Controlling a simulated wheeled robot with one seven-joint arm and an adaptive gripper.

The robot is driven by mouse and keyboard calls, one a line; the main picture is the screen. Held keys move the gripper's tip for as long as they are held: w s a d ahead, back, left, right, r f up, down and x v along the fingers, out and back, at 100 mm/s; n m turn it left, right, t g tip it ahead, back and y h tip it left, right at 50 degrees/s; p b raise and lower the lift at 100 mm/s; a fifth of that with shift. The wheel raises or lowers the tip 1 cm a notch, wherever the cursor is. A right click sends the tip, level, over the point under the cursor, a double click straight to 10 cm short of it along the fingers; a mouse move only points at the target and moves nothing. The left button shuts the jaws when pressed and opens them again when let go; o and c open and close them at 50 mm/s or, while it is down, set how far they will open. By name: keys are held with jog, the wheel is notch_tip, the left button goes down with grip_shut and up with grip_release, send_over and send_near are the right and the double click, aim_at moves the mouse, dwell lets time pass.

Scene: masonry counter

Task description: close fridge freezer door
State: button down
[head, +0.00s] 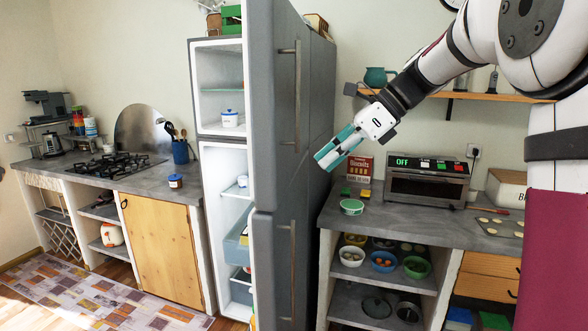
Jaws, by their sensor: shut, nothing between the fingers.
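The grey fridge freezer (194,90) stands at centre left with its white interior exposed. Its upper door (272,110) and lower door (270,270) both stand wide open, swung out toward me on the right side. Their outer faces, each with a long vertical handle, face right. My gripper (320,160), with teal fingers, is shut and empty. It is to the right of the upper door's outer face, pointing down and left. I cannot tell how much gap lies between them. The bottom of the lower door is cut off by the frame.
A right counter (405,232) holds a toaster oven (427,180) and a green bowl (351,207), with bowls on shelves below. A wall shelf (470,96) is behind my arm. The left counter (140,182) has a gas hob (115,165).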

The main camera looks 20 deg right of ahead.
aim_at(277, 185)
jog(key=shift+w+a+f+p, duration=0.25)
jog(key=shift+w+a+f, duration=0.3)
jog(key=shift+a, duration=0.5)
jog(key=shift+w+a+f+p, duration=0.2)
jog(key=shift+w+a+f, duration=0.35)
jog(key=shift+a, duration=0.55)
jog(key=shift+w+a+f+p, duration=0.25)
jog(key=shift+w+a+f, duration=0.25)
jog(key=shift+a, duration=0.55)
